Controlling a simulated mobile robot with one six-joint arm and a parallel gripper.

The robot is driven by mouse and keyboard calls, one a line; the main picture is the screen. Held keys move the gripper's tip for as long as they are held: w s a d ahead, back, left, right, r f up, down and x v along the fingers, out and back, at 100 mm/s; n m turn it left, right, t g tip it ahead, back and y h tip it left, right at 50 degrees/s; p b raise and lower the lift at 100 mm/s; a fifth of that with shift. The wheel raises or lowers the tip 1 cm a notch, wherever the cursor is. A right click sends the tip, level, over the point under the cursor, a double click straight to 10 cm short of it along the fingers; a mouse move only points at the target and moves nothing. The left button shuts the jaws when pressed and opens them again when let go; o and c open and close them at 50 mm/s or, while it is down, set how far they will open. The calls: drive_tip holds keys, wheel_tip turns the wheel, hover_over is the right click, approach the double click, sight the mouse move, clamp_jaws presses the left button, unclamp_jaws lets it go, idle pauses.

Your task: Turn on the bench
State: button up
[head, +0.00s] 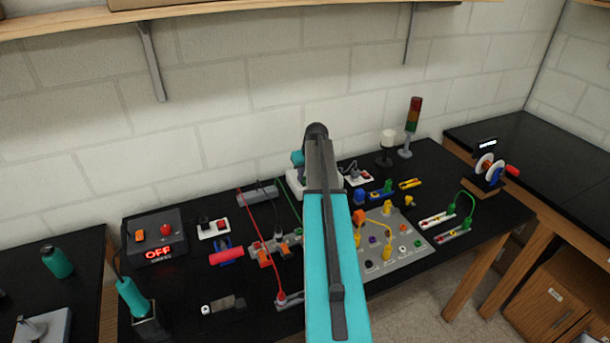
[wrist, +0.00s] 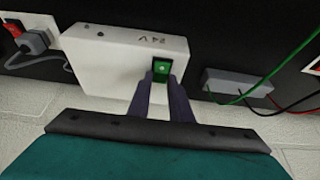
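A white power supply box marked 24V (wrist: 115,50) fills the upper middle of the wrist view. A green rocker switch (wrist: 161,68) is set in its face near the right end. My gripper (wrist: 161,76) has its two dark fingertips at the lower edge of the switch, with a narrow gap between them and nothing held. I cannot tell whether they touch it. In the head view the white box (head: 296,184) is mostly hidden behind my arm, and the fingers are hidden.
A grey plug plate (head: 405,258) with several connectors lies on the black bench right of my arm. A stack light (head: 412,125) and a white-topped beacon (head: 386,145) stand at the back. Cables run left of my arm. A wooden shelf hangs above.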

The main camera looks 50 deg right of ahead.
clamp_jaws()
drive_tip(key=shift+w+d, duration=0.1)
drive_tip(key=shift+w, duration=0.1)
drive_tip(key=shift+w+d+g+y+b, duration=0.15)
drive_tip(key=shift+g+y+b, duration=0.1)
drive_tip(key=shift+g, duration=0.4)
drive_tip(key=shift+w+g+y+b, duration=0.1)
drive_tip(key=shift+g+y, duration=0.15)
drive_tip(key=shift+g, duration=0.7)
drive_tip(key=o, duration=0.7)
unclamp_jaws()
drive_tip(key=shift+o, duration=0.2)
drive_tip(key=shift+r, duration=0.15)
